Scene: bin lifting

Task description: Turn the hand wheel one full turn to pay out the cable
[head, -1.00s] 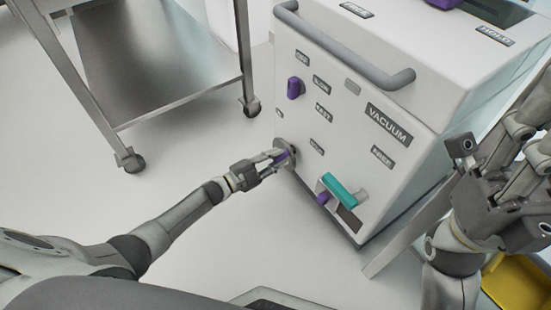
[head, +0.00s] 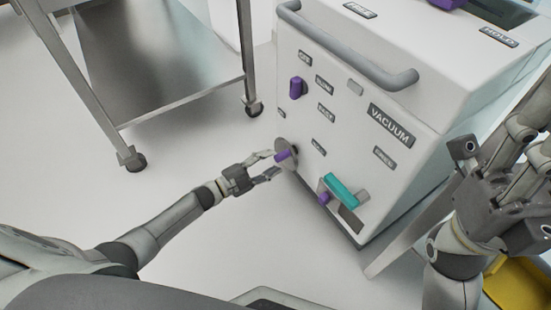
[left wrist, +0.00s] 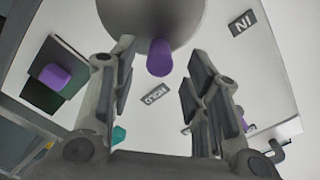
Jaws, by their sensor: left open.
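The hand wheel (head: 291,150) is a grey disc on the front of a white machine, low on its left side. A purple handle (head: 283,155) sticks out from it. My left gripper (head: 269,166) is open in front of the wheel, its fingertips close to the handle. In the left wrist view the wheel (left wrist: 145,18) is at the top, and the handle (left wrist: 159,57) shows between the spread fingers (left wrist: 165,75) with gaps on both sides. My right gripper (head: 515,155) is at the right edge, partly cut off, away from the wheel. No cable is visible.
A steel cart (head: 150,60) stands at the left. The floor between is clear. Something yellow (head: 520,285) lies bottom right.

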